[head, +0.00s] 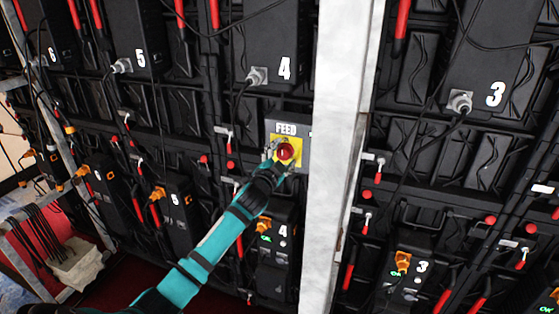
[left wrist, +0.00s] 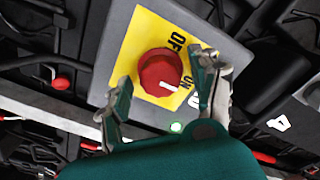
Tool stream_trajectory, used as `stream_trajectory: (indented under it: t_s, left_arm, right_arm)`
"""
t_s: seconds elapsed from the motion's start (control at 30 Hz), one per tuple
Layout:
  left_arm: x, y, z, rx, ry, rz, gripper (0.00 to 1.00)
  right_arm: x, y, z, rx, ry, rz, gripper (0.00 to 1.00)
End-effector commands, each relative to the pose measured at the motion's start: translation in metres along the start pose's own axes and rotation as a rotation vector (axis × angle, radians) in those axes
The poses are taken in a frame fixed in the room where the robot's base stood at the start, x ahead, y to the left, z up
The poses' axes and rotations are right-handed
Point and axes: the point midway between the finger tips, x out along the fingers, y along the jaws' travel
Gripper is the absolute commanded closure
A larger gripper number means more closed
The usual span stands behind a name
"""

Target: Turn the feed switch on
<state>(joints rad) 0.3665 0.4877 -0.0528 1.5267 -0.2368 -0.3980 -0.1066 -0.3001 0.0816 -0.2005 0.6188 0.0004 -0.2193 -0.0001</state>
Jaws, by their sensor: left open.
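The feed switch is a red round knob (head: 285,152) on a yellow plate (head: 294,142), under a "FEED" label (head: 286,128). In the left wrist view the knob (left wrist: 160,72) has a white mark pointing to the lower right, near the "ON" lettering; "OFF" stands above it. A small green light (left wrist: 176,127) glows on the grey box below the plate. My left gripper (head: 277,152) is at the switch. In the left wrist view its open fingers (left wrist: 165,73) stand on either side of the knob. I cannot tell whether they touch it. My right gripper is not in view.
A white vertical post (head: 338,150) stands just right of the switch box. Black numbered panel units with hanging cables and red handles surround it. A metal frame with cables (head: 40,205) is at the lower left.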

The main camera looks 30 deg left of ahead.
Motion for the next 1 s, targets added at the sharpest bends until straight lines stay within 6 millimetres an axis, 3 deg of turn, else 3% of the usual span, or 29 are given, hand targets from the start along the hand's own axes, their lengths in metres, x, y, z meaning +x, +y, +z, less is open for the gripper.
stream_trajectory:
  t_s: [0.17, 0.4, 0.6, 1.0]
  left_arm:
    - [-0.022, 0.001, 0.001, 0.001, 0.0, 0.002, 0.37]
    - [-0.074, 0.002, 0.002, 0.001, -0.001, 0.003, 0.37]
    - [-0.106, 0.001, 0.001, 0.001, -0.001, 0.002, 0.37]
    - [-0.119, 0.0, 0.001, 0.001, -0.002, 0.001, 0.37]
  right_arm:
    - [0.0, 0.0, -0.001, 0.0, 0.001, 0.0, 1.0]
    - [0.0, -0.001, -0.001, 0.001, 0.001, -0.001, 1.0]
    - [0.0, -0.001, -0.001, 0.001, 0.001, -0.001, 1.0]
    - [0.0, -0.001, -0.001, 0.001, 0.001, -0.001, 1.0]
